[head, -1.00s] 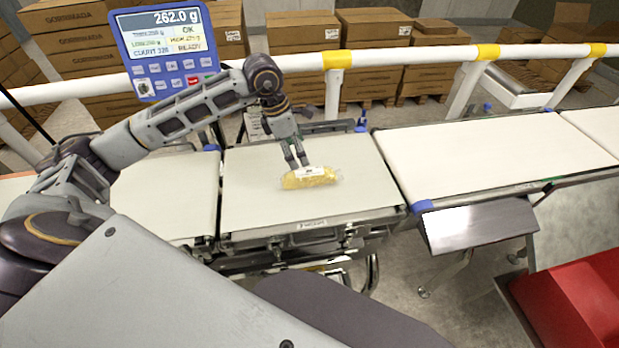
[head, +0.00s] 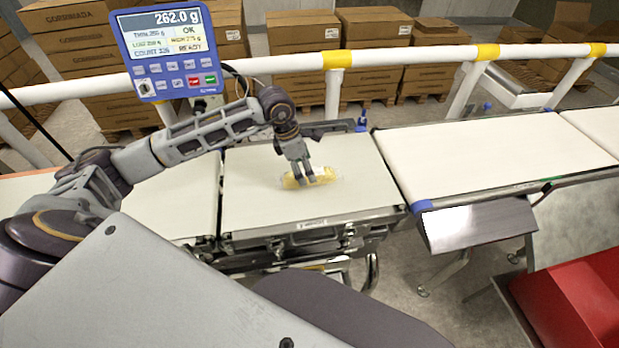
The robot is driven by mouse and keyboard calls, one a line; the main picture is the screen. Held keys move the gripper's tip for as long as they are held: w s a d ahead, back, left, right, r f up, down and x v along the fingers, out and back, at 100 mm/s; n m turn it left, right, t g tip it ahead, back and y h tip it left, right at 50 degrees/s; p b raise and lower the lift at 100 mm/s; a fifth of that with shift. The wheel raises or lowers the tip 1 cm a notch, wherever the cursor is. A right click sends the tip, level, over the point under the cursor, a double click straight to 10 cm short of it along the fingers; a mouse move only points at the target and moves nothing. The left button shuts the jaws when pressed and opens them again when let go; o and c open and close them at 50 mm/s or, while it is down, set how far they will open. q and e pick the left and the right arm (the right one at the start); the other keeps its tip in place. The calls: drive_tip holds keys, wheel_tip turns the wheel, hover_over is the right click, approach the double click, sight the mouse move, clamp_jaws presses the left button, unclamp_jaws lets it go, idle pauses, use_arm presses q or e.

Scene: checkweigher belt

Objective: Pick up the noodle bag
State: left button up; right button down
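The noodle bag (head: 325,176), a clear pack with yellow contents, lies on the middle white belt (head: 255,200) of the checkweigher. My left gripper (head: 305,180) points down at the bag, with its fingertips at the bag's left half and covering part of it. The fingers look a little apart, but I cannot tell whether they close on the bag. The bag appears to rest on the belt. My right gripper is not in view.
A blue display (head: 168,48) reading 262.0 g stands at the back left. A white rail (head: 300,62) runs behind the belts. A right-hand belt (head: 490,155), a metal chute (head: 478,224) and a red bin (head: 575,300) are to the right.

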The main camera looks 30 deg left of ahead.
use_arm(q)
drive_tip(key=shift+f, duration=0.25)
drive_tip(key=shift+w+d+f, duration=0.15)
drive_tip(key=shift+f, duration=0.2)
drive_tip(key=p+x, duration=0.1)
drive_tip(key=x, duration=0.1)
drive_tip(key=shift+w+f, duration=0.2)
drive_tip(key=shift+f, duration=0.5)
drive_tip(key=shift+w+d+f, duration=0.1)
drive_tip(key=shift+f, duration=0.15)
drive_tip(key=shift+c, duration=0.3)
drive_tip(key=c, duration=1.3)
drive_tip(key=shift+r, duration=0.1)
drive_tip(key=shift+c, duration=0.3)
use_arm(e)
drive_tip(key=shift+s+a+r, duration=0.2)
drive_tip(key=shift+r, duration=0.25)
